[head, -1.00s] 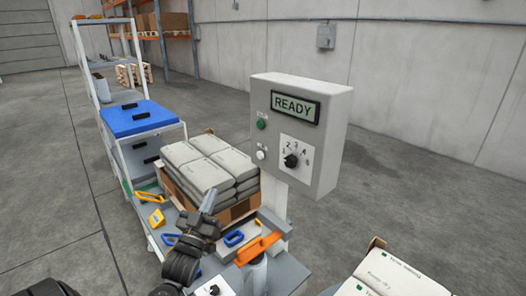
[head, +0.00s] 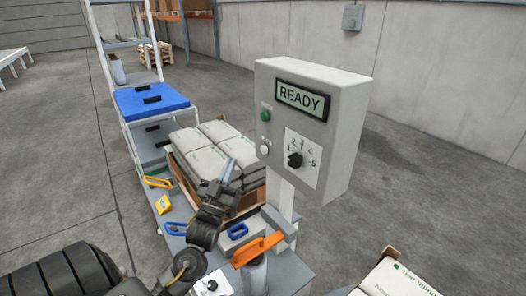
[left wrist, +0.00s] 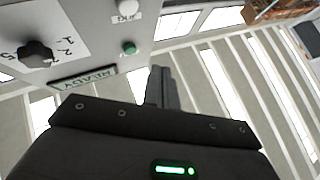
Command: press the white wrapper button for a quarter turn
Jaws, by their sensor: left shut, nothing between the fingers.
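The white button (head: 265,149) is on the left part of the grey control box's front, below a green button (head: 265,115). In the left wrist view the white button (left wrist: 127,8) is at the top edge, with a label beside it. My left gripper (head: 228,168) is shut and empty. Its fingertips point up, left of and slightly below the white button, and look apart from the box. In the left wrist view the closed fingers (left wrist: 160,85) show beside the box's edge. My right gripper is not in view.
The control box (head: 345,140) has a READY display (head: 301,101) and a black dial (head: 296,160). An orange handle (head: 258,248) and blue handles (head: 238,230) sit below. Open floor lies right of the box.

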